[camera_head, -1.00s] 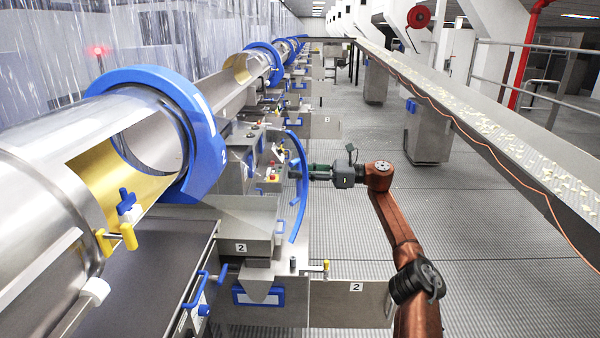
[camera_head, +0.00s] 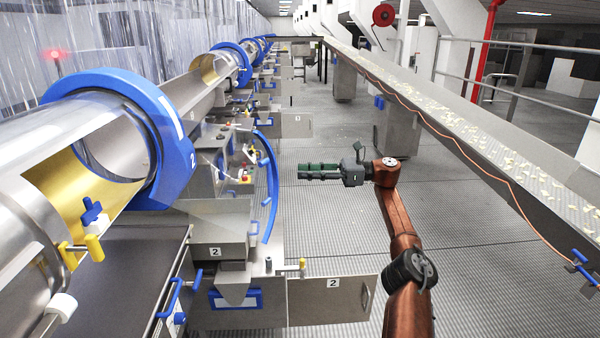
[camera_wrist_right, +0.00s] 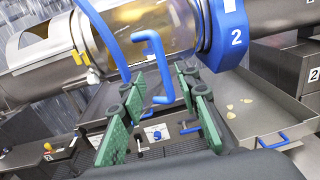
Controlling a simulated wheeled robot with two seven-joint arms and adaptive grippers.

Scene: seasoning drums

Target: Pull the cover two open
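Drum two is the large metal cylinder with a blue ring (camera_head: 178,150) marked 2 at the left of the head view. Its opening shows a yellow inner edge. A curved blue cover edge (camera_head: 272,190) stands out to the right of it. In the right wrist view, a clear cover (camera_wrist_right: 165,30) has a blue handle (camera_wrist_right: 163,68) ahead of the fingers. My right gripper (camera_head: 300,171) is right of the cover edge with a gap between them. Its green fingers (camera_wrist_right: 164,92) are spread and hold nothing. My left gripper is not in view.
Below the drum are a metal chute (camera_head: 215,225) and an open panel (camera_head: 330,298) marked 2. A long conveyor (camera_head: 470,130) with pale pieces runs along the right. The grated floor (camera_head: 330,220) around my right arm is clear.

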